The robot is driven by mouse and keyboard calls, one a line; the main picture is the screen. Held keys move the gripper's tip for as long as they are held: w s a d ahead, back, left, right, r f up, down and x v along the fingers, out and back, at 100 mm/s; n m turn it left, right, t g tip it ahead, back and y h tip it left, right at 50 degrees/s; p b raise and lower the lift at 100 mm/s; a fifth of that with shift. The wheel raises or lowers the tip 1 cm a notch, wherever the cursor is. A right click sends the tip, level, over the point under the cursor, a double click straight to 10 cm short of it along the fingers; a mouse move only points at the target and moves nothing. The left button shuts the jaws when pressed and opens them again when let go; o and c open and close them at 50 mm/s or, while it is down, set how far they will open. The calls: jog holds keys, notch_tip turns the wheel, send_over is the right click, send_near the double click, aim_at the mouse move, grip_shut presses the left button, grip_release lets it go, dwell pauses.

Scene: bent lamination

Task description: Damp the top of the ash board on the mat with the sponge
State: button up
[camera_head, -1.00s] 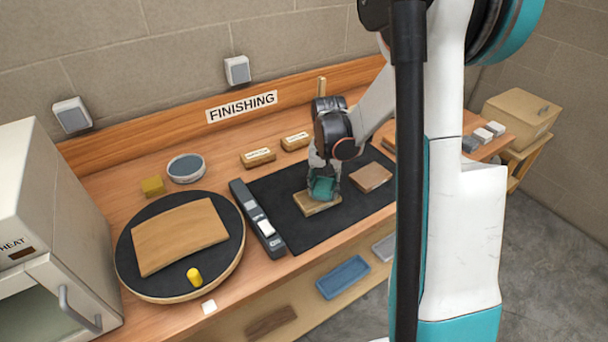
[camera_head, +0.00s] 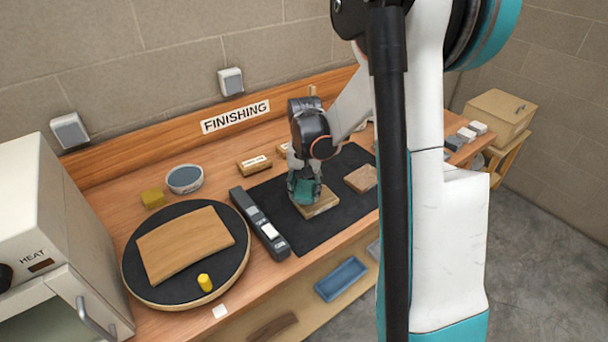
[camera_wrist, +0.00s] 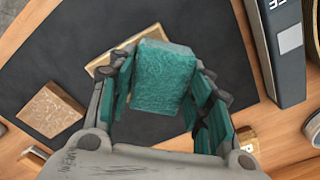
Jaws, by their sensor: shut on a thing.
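My gripper (camera_head: 304,193) is shut on a teal sponge (camera_head: 308,186) and points down over the black mat (camera_head: 275,190). In the wrist view the sponge (camera_wrist: 160,82) sits between the teal-padded fingers. A pale wooden board (camera_head: 322,206) lies on the mat under the sponge, mostly hidden; a corner and edge of it (camera_wrist: 103,64) show in the wrist view. The sponge is at or just above the board's top; I cannot tell if they touch. A second, browner board (camera_head: 361,179) lies on the mat to the right, also in the wrist view (camera_wrist: 50,108).
A dark grey tool (camera_head: 258,221) lies along the mat's left edge. Left of it are a round black-topped turntable (camera_head: 232,268) with a curved panel (camera_head: 186,243) and a yellow peg (camera_head: 205,282). Labelled wooden blocks (camera_head: 254,166) stand behind the mat. A heater cabinet (camera_head: 40,215) stands at far left.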

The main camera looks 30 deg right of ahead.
jog(key=shift+w+a+r, duration=0.1)
jog(key=shift+r, duration=0.5)
jog(key=shift+r+p, duration=1.35)
jog(key=shift+r, duration=0.5)
